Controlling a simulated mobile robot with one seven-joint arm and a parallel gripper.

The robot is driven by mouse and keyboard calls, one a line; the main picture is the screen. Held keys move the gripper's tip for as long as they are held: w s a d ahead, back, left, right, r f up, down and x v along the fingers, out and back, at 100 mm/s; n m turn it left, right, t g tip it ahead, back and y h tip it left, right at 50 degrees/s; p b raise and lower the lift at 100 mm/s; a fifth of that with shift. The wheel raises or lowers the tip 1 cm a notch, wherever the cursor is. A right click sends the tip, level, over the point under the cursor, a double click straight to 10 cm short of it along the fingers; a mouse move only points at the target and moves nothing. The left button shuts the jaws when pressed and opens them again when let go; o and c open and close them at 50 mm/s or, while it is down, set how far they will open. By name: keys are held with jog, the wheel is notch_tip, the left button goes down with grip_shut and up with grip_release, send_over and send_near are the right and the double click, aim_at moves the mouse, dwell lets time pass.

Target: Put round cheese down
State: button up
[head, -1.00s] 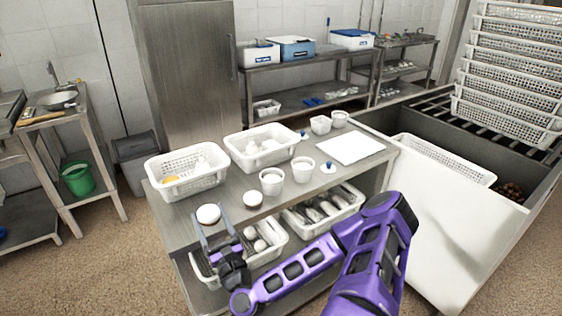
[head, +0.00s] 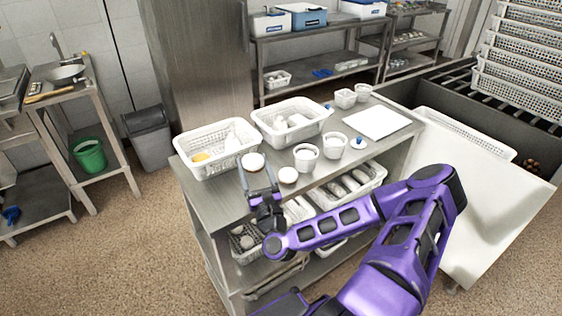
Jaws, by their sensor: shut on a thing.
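My gripper (head: 257,168) is shut on a round white cheese (head: 253,160), with a grey finger on either side of it. The cheese is at the left part of the steel table (head: 229,196), just in front of the near right corner of the left white basket (head: 196,164). I cannot tell whether it touches the tabletop or hangs a little above it. A second round, pale piece (head: 288,175) with a brownish side lies on the table just right of my gripper.
Two white cups (head: 306,157) stand right of the second piece. Another white basket (head: 274,134) is behind, and a white board (head: 377,122) lies far right. The table's front left strip is bare. Baskets with contents (head: 352,186) fill the shelf below.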

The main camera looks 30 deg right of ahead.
notch_tip(320, 180, down, 8)
jog(key=shift+r, duration=0.1)
dwell(0.4)
jog(key=shift+f+b, duration=0.25)
jog(key=shift+b, duration=0.4)
jog(key=shift+f, duration=0.1)
